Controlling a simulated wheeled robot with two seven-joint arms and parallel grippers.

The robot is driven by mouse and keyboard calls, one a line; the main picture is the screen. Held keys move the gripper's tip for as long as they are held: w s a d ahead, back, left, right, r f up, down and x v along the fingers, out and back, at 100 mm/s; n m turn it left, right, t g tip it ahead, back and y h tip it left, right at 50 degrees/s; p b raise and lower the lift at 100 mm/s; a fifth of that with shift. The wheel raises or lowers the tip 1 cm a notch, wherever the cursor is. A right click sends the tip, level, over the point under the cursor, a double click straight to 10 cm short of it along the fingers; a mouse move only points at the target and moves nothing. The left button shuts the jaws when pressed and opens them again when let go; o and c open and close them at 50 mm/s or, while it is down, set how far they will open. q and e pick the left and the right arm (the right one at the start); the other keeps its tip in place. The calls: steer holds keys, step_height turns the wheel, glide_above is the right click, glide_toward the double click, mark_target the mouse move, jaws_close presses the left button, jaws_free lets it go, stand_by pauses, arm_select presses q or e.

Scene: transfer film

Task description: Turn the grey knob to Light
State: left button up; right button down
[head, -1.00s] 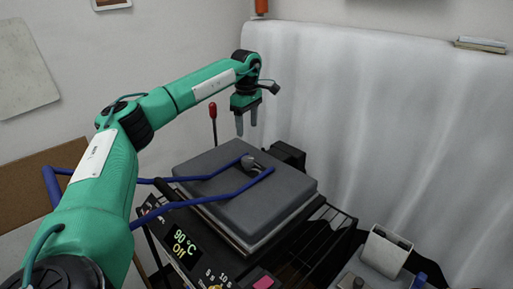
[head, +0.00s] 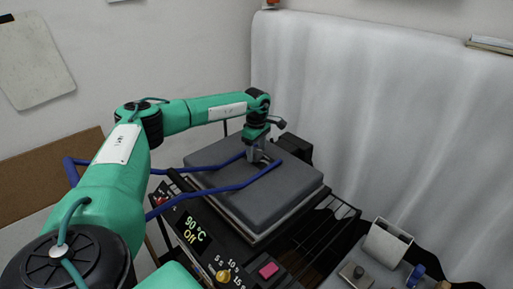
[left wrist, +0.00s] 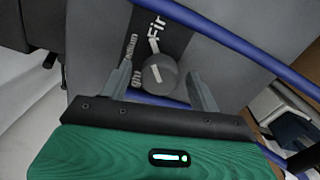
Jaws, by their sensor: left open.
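The grey knob (left wrist: 160,76) is round with a white line, set on a dark label strip. The word Firm stands above it in the left wrist view; Medium and Light, partly covered by a finger, are at its left. The white line runs nearly upright, roughly toward Firm. My left gripper (left wrist: 160,85) is open, with one finger on each side of the knob and small gaps visible. In the head view my left gripper (head: 257,155) points down over the grey press top (head: 235,198) and mostly hides the knob. My right gripper is not in view.
A blue bar handle (head: 240,186) passes on both sides of the knob. A dark control panel (head: 195,228) with a lit 90 °C Off display is in front. A wire rack (head: 335,215) and a white holder (head: 387,243) stand at the right.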

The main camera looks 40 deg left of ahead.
arm_select(q)
steer(key=shift+f, duration=0.15)
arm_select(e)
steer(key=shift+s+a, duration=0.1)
arm_select(q)
steer(key=shift+c, duration=0.2)
steer(key=c, duration=0.9)
steer(key=shift+c, duration=0.2)
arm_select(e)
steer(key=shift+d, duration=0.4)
